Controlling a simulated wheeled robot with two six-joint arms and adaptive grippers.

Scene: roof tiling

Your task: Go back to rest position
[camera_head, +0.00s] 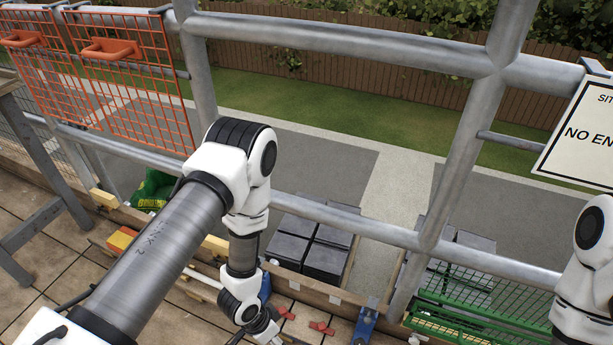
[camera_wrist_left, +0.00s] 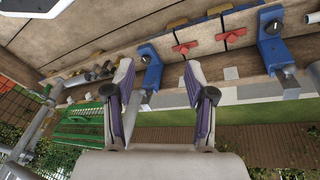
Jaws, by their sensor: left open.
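My left arm comes in from the left in the head view and bends down at the elbow. Its wrist ends at the bottom edge, so the left gripper (camera_head: 268,338) is only partly seen there. In the left wrist view the left gripper (camera_wrist_left: 160,92) is open, its two purple-sided fingers apart with nothing between them. Beyond the fingers are a wooden board and two blue brackets (camera_wrist_left: 150,68), one also seen in the head view (camera_head: 364,326). My right arm shows at the right edge of the head view; its gripper is out of frame.
Grey scaffold rails (camera_head: 330,38) run across in front. Stacks of dark tiles (camera_head: 325,262) stand below, beyond the lower rail. Red pieces (camera_head: 321,328) lie on the board. A green mesh crate (camera_head: 485,308) is at lower right, orange mesh panels (camera_head: 130,80) at left, a sign (camera_head: 585,135) at right.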

